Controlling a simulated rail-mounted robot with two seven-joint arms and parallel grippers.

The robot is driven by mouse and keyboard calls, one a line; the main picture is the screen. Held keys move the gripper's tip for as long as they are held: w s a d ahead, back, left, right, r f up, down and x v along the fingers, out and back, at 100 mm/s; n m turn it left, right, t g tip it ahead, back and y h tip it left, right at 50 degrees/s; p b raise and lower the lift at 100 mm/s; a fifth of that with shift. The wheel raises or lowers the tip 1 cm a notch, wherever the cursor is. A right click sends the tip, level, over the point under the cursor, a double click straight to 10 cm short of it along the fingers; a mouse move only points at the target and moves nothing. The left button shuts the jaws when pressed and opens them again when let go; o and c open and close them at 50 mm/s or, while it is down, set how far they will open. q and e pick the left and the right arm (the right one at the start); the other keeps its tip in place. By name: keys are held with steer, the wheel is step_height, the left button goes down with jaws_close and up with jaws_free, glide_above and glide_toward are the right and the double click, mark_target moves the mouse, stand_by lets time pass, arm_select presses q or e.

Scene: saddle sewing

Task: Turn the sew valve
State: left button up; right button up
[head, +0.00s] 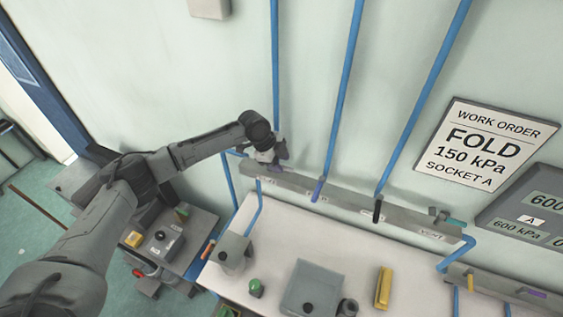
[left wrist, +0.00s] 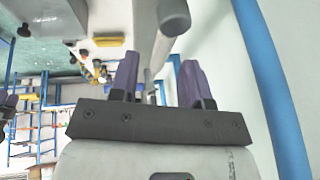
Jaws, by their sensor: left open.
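A grey valve manifold (head: 345,200) runs along the wall above the bench, with blue pipes rising from it. It carries a purple handle (head: 318,190), a black handle (head: 377,209) and a teal handle (head: 455,222). Its small labels are too small to read surely, so I cannot tell which valve is sew. My left gripper (head: 276,154) is at the manifold's left end, by the leftmost pipe, and hides what is behind it. In the left wrist view its purple fingers (left wrist: 158,85) are apart, with grey metal parts showing beyond and between them.
The white bench (head: 320,245) holds a grey box (head: 312,288), a yellow block (head: 384,288) and a green button (head: 256,288). A work order sign (head: 487,143) reads FOLD, 150 kPa, SOCKET A. A blue pipe (left wrist: 270,80) runs close beside the left gripper.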

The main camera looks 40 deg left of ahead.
arm_select(q)
steer(key=shift+w+d+f, duration=0.2)
steer(key=shift+d+f, duration=0.05)
steer(key=shift+f, duration=0.4)
steer(key=shift+c, duration=0.3)
jaws_close()
